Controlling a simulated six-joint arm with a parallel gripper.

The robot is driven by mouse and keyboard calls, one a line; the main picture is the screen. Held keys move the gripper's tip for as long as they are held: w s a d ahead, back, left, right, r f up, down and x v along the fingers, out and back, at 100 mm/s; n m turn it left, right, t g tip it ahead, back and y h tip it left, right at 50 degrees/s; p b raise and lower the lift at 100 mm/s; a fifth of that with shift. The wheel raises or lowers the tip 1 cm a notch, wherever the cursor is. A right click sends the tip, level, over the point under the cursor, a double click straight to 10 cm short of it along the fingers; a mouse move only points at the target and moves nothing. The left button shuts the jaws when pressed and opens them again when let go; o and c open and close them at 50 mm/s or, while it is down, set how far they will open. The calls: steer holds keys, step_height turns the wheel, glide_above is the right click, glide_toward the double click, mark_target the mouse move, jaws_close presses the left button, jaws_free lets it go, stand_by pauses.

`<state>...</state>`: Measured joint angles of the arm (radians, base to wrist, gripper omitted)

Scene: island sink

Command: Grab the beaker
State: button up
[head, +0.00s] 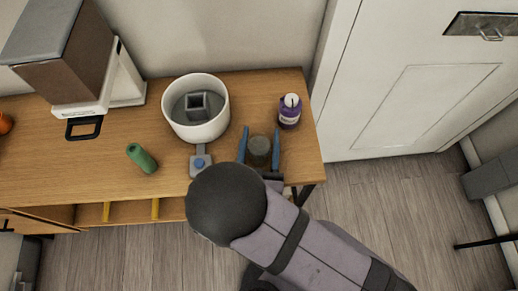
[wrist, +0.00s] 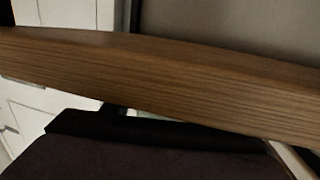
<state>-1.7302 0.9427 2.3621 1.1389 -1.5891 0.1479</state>
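The beaker (head: 259,152) looks like a small, dark, see-through cylinder near the front right of the wooden table in the head view. My gripper (head: 259,142) is open, with one blue finger to the left of the beaker and one to its right. A narrow gap seems to show between the beaker and each finger. I cannot tell the fingers' height against it. My wrist hides the space just in front of the beaker. The wrist view shows neither the beaker nor the fingertips, only the wooden table edge (wrist: 160,80) and a dark part of mine.
A purple bottle (head: 289,112) stands just behind and right of the beaker. A white pot (head: 222,122) with a grey square object (head: 196,104) inside is to the left. A green cylinder (head: 141,158) lies farther left. A white and brown machine (head: 62,60) stands back left.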

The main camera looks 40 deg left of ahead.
steer(key=c, duration=0.7)
steer(key=shift+o, duration=0.2)
steer(key=shift+r, duration=0.25)
step_height(320, 180, up, 9)
steer(key=p, duration=0.1)
stand_by(0.8)
steer(key=shift+r, duration=0.25)
